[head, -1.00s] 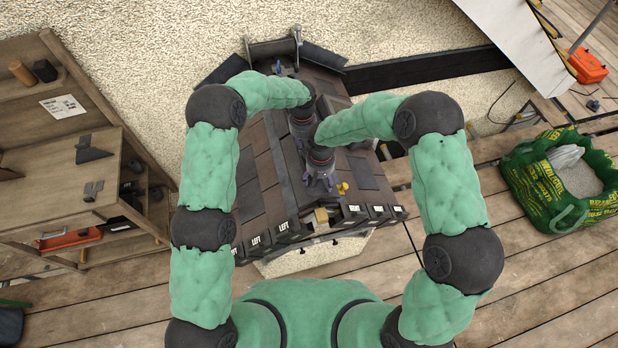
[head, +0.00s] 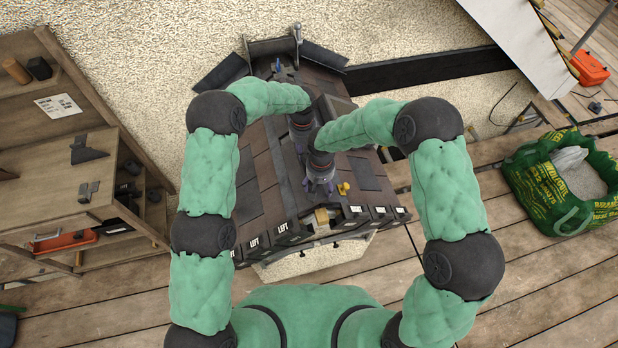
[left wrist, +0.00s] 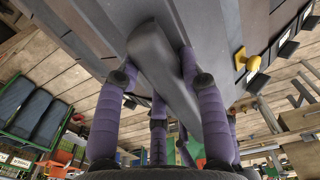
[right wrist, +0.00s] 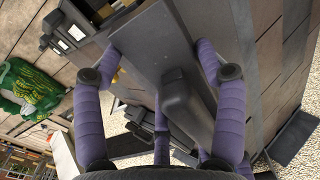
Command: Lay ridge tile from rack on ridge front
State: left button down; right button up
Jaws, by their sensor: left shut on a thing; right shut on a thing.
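A dark grey ridge tile (left wrist: 165,75) lies between the purple fingers in the left wrist view; a rounded grey piece of it also shows in the right wrist view (right wrist: 185,108). My left gripper (head: 301,145) is shut on the ridge tile, over the upper part of the model roof (head: 262,172). My right gripper (head: 321,186) is shut on the tile nearer the front eave. Both hands are in line along the ridge. The hands hide most of the tile in the head view, so I cannot tell whether it touches the ridge.
A wooden rack (head: 60,195) with dark pieces stands at the left. A yellow knob (head: 343,188) and a small wood block (head: 321,216) sit near the front eave. A green gravel bag (head: 545,195) and an orange box (head: 590,68) are at the right. Plank floor is clear at lower right.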

pick_arm(q)
jog(key=shift+f+b, duration=0.65)
jog(key=shift+f, duration=0.1)
pick_arm(e)
jog(key=shift+w+f, duration=0.1)
jog(key=shift+f, duration=0.55)
pick_arm(q)
jog(key=c, duration=0.7)
grip_release()
jog(key=shift+c, duration=0.2)
pick_arm(e)
jog(key=o, duration=1.7)
pick_arm(q)
jog(key=shift+r, duration=0.1)
jog(key=shift+r, duration=0.2)
notch_tip(320, 180, up, 11)
jog(key=shift+r, duration=0.25)
pick_arm(e)
jog(key=shift+r, duration=0.45)
notch_tip(320, 180, up, 11)
jog(key=shift+s, duration=0.2)
